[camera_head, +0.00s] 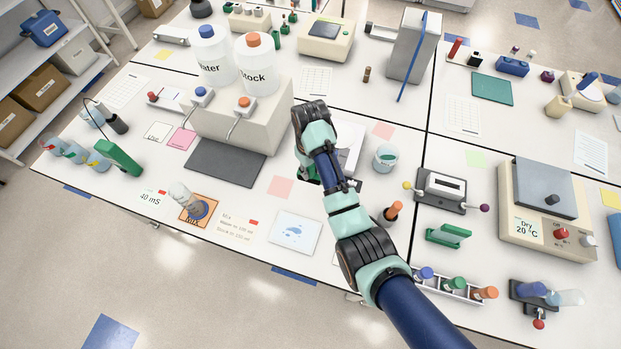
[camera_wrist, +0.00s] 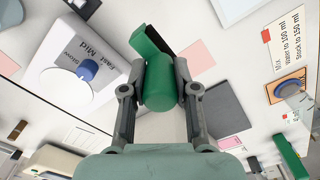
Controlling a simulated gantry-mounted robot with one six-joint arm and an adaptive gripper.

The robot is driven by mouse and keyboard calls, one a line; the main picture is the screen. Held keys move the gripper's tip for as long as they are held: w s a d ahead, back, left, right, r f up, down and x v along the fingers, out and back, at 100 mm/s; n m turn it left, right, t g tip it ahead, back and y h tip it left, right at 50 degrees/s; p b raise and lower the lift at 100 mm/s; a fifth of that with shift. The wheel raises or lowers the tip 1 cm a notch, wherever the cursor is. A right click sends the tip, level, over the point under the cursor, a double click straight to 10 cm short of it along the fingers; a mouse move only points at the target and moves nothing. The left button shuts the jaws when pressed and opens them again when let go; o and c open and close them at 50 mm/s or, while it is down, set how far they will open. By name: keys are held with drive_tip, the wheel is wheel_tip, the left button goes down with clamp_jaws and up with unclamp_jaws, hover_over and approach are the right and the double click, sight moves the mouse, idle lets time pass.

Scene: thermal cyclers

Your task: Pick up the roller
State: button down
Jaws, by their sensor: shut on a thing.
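The roller, a green rounded body (camera_wrist: 160,88) joined to a green block (camera_wrist: 150,42), sits between the two grey fingers of my gripper (camera_wrist: 161,80) in the wrist view. The fingers are shut on it from both sides. In the head view my gripper (camera_head: 312,172) is low over the front middle of the white table, and only a bit of green shows beside it. My arm hides most of the roller there. I cannot tell whether it still touches the table.
A white device with a blue knob (camera_wrist: 87,69) stands close on the left in the wrist view. A dark grey mat (camera_head: 224,163) and dispenser block (camera_head: 262,118) lie left in the head view. A beaker (camera_head: 386,157) and an orange-capped vial (camera_head: 392,212) stand right.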

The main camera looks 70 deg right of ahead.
wheel_tip(320, 180, up, 11)
drive_tip(key=p, duration=0.6)
drive_tip(key=shift+f, duration=0.1)
drive_tip(key=shift+f, duration=0.1)
